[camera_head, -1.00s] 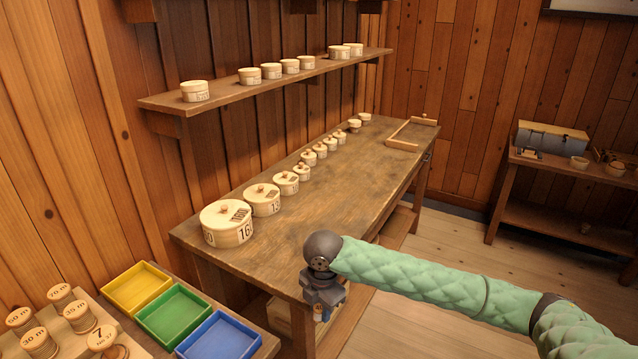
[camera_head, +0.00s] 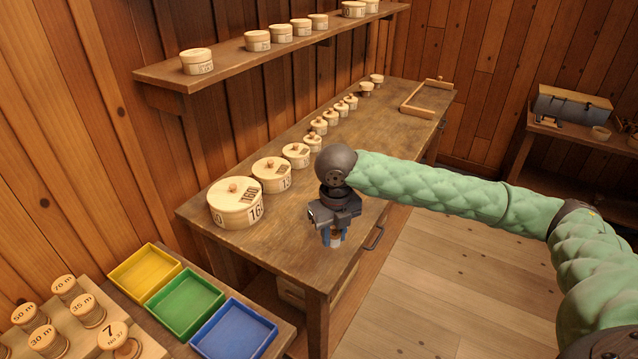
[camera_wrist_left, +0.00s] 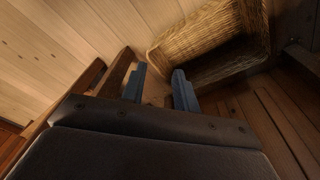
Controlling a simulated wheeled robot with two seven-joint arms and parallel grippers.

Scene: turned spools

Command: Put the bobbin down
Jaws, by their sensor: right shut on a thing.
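My right gripper (camera_head: 333,238) is shut on a small bobbin (camera_head: 336,240), of which only a brown and pale bit shows between the blue fingers. The gripper points down and shows against the workbench top (camera_head: 300,258), close to its front edge. I cannot tell whether the bobbin touches the wood. My left gripper (camera_wrist_left: 158,90) shows only in the left wrist view, with its blue fingers apart and nothing between them.
Round lidded boxes (camera_head: 236,207) line the bench's back side, largest nearest. A wooden frame (camera_head: 427,97) lies at the far end. Yellow (camera_head: 118,282), green and blue trays and labelled spools (camera_head: 88,312) stand lower left. A wicker basket (camera_wrist_left: 205,40) shows in the left wrist view.

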